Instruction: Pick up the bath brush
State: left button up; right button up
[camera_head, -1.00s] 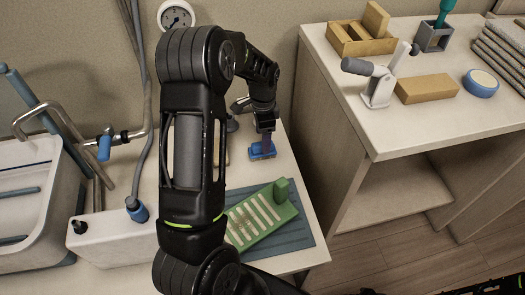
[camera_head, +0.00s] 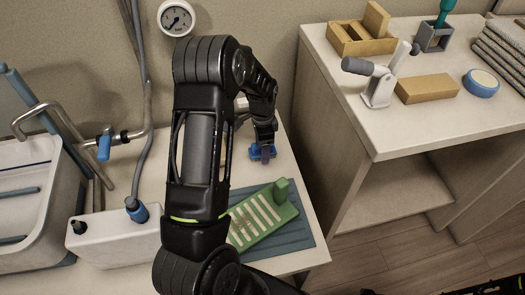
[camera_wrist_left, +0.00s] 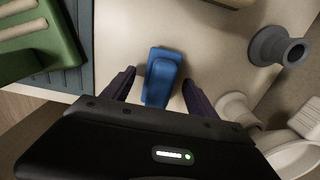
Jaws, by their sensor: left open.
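A small blue block-like object, perhaps the bath brush, lies on the light counter (camera_head: 150,190) beyond the green slatted rack. In the head view this blue object (camera_head: 254,153) is partly hidden by my left gripper (camera_head: 265,152). In the left wrist view the blue object (camera_wrist_left: 162,75) lies between the two dark purple fingers of the left gripper (camera_wrist_left: 158,82). The fingers are open, with a gap on both sides of it.
The green rack (camera_head: 263,215) lies on a grey-blue mat (camera_head: 300,232) near the counter's front edge. A grey spool-shaped piece (camera_wrist_left: 278,47) stands to the right in the wrist view. A white tank (camera_head: 112,237) and basin (camera_head: 40,190) are at left.

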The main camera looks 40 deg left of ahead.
pick_arm(q)
jog(key=shift+c, duration=0.5)
grip_shut()
dwell(0.4)
